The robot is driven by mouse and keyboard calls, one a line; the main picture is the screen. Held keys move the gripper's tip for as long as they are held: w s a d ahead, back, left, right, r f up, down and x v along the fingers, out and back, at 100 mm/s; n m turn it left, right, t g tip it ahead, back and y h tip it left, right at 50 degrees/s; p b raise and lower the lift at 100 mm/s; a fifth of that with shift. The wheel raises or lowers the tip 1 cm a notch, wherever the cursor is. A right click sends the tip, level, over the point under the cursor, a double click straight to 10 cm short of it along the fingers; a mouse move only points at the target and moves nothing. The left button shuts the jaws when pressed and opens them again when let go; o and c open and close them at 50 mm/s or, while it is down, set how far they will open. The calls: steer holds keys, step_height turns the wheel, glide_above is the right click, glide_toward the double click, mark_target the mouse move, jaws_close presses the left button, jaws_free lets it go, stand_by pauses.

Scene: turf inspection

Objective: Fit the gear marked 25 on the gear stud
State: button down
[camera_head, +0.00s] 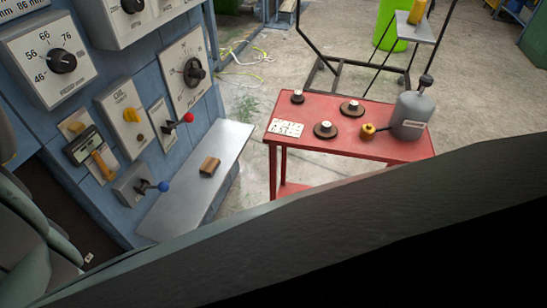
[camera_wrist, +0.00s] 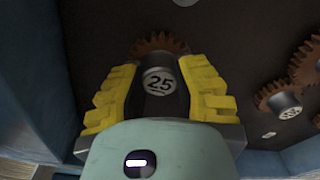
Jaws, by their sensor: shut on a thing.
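The gear marked 25 (camera_wrist: 160,44) is in the wrist view, with brown teeth and a grey hub that bears the number. My gripper (camera_wrist: 160,88) has its yellow fingers closed on both sides of the hub. The toothed disc is beyond the fingertips, in front of a dark panel (camera_wrist: 95,25). I cannot tell whether the gear touches the panel. A pale round piece (camera_wrist: 185,2) is cut off at the top edge; I cannot tell whether it is the gear stud. The head view does not show my gripper; my dark arm fills its lower part.
Two meshed brown gears (camera_wrist: 280,98) are on the panel at the right of the wrist view. In the head view, a red table (camera_head: 392,151) carries several gears (camera_head: 325,130), a white card (camera_head: 286,128) and a grey canister (camera_head: 411,115). A wooden block (camera_head: 210,166) lies on a metal shelf (camera_head: 190,201).

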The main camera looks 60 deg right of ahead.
steer(key=shift+w, duration=0.45)
steer(key=c, duration=0.7)
jaws_free()
steer(key=shift+a, duration=0.1)
steer(key=shift+c, duration=0.2)
steer(key=shift+s, duration=0.1)
steer(key=v, duration=1.1)
steer(key=shift+s, duration=0.4)
steer(key=shift+r, duration=0.1)
